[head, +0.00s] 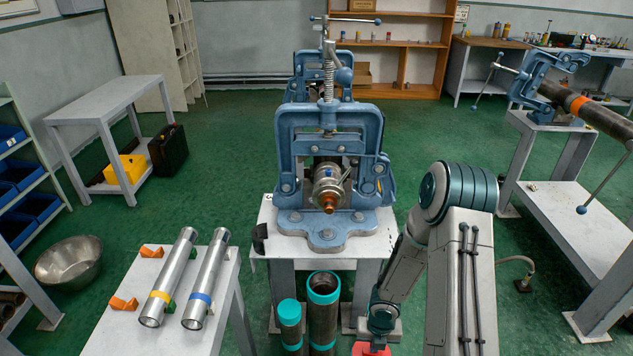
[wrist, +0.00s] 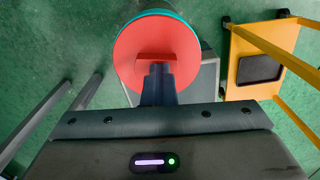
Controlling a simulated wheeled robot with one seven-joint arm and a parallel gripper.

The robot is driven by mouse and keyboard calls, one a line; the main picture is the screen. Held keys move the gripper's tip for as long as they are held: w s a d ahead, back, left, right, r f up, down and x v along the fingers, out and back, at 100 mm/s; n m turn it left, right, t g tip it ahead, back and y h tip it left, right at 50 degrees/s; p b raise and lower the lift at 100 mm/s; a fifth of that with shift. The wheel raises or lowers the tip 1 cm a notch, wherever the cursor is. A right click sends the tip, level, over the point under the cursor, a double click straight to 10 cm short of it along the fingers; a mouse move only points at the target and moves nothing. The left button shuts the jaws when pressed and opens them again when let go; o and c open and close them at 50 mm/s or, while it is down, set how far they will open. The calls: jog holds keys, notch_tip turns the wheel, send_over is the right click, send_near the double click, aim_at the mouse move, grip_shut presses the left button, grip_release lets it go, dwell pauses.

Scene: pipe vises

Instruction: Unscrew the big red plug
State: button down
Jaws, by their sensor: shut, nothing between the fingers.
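The big red plug (wrist: 182,45) is a round red disc with a raised bar across its face, seated on the end of a pipe with a teal rim. Only a sliver of red (head: 370,349) shows at the bottom edge of the head view, below the end of my arm. My gripper (wrist: 158,70) is shut and empty. The rest of the pipe is mostly hidden behind the plug.
A blue vise (head: 328,150) on a white stand holds a metal fitting. Two teal-topped pipes (head: 323,288) stand in front of it. A table (head: 107,340) with two silver tubes is at left. A yellow-framed stand (wrist: 232,75) is right of the plug in the wrist view.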

jog(key=shift+s+d+f, duration=0.25)
jog(key=shift+s+f, duration=0.05)
jog(key=c, duration=1.9)
grip_release()
jog(key=shift+c, duration=0.2)
jog(key=shift+o, duration=0.5)
jog(key=shift+r+p, duration=0.3)
jog(key=shift+p, duration=0.05)
notch_tip(320, 180, up, 2)
jog(key=shift+w+p, duration=0.15)
jog(key=shift+p, duration=0.8)
jog(key=shift+a+f, duration=0.1)
jog(key=shift+a, duration=0.05)
jog(key=shift+w, duration=0.1)
